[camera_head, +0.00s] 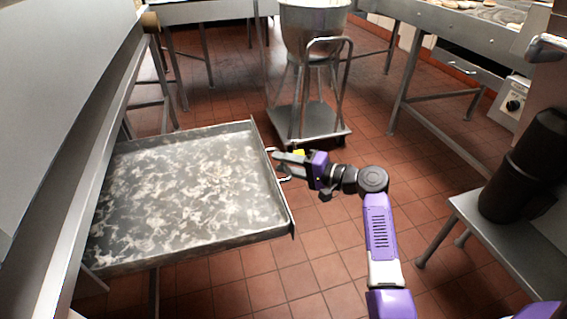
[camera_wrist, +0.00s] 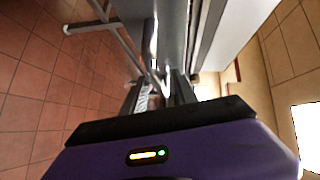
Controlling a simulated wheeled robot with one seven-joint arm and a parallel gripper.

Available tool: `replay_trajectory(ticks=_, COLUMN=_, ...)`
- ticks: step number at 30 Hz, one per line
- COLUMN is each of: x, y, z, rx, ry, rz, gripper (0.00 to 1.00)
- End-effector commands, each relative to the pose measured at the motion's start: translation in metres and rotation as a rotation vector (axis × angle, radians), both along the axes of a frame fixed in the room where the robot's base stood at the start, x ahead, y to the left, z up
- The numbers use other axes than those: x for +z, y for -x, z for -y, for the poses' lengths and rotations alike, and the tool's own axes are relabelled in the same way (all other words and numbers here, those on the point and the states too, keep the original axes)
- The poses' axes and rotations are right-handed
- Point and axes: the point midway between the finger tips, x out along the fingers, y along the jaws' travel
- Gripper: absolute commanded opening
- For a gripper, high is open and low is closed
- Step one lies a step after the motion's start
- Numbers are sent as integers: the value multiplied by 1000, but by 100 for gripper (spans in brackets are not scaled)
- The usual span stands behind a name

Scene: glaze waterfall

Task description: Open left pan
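The left pan (camera_head: 190,190) is a wide, shallow metal tray with mottled white patches inside. It is pulled far out from the slanted metal unit at the left and stands level and open above the floor. Its front handle (camera_head: 286,179) is a small light metal loop on the right side of the tray. My gripper (camera_head: 276,160) is at this handle, pointing left towards the pan. Its two fingers show apart in the head view and in the wrist view (camera_wrist: 160,90). Whether they touch the handle is hard to see.
A wheeled metal trolley (camera_head: 310,123) with a large bowl (camera_head: 313,25) stands just beyond the pan. A metal bench with dark cylinders (camera_head: 522,165) stands at the right. A steel counter (camera_head: 470,35) is at the back right. Bare tiled floor (camera_head: 310,250) lies in front.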

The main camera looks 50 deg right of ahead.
Motion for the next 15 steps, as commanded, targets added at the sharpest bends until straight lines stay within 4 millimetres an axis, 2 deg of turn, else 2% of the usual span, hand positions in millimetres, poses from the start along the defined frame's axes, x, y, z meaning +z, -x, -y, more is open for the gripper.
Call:
replay_trajectory(ticks=10, x=8, y=50, z=8, rx=-4, ry=0, rz=-2, gripper=34)
replay_trajectory(ticks=15, x=10, y=69, z=11, rx=-3, ry=0, rz=-2, gripper=34)
